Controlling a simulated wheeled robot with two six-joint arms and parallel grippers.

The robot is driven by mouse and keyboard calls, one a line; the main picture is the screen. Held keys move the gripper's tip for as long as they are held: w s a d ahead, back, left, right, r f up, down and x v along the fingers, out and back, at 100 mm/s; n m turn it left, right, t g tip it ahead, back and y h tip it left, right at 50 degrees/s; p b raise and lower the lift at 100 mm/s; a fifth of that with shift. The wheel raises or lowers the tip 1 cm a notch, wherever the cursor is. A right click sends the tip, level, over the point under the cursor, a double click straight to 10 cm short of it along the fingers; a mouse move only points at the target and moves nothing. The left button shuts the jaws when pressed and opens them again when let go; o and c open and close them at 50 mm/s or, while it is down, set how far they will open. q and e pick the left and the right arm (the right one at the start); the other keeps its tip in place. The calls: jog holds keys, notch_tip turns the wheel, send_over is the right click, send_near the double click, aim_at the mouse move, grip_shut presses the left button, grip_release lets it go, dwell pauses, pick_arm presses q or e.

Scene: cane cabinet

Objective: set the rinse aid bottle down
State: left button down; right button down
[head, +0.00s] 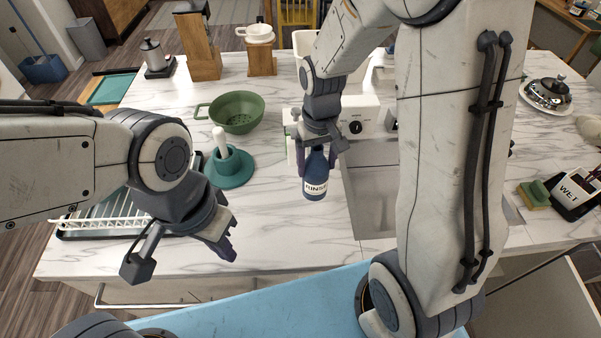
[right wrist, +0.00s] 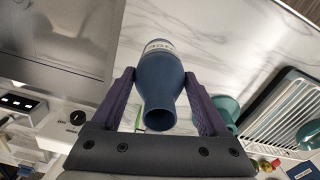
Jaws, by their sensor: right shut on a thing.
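The rinse aid bottle (head: 315,176) is dark blue with a white label reading "RINSE". It is upright in the head view, over the marble counter just left of the sink. My right gripper (head: 321,147) is shut on its upper part from above. In the right wrist view, the bottle (right wrist: 160,82) is between the two fingers (right wrist: 162,108), its open mouth towards the camera. I cannot tell whether its base touches the counter. My left gripper (head: 222,240) is over the counter's front edge, apart from the bottle; its opening is unclear.
A teal stand with a white rod (head: 230,167) and a green colander (head: 238,112) stand left of the bottle. A white dish rack (head: 120,212) is further left. The sink (head: 372,195) is right of the bottle. Bare counter (head: 285,225) lies in front.

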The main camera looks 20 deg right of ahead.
jog(key=w+a+f+p, duration=0.1)
jog(key=a+f+p, duration=0.1)
jog(key=f, duration=0.4)
jog(key=shift+w+a, duration=0.2)
jog(key=shift+a, duration=0.45)
jog(key=shift+f, duration=0.1)
jog(key=shift+f, duration=0.15)
grip_release()
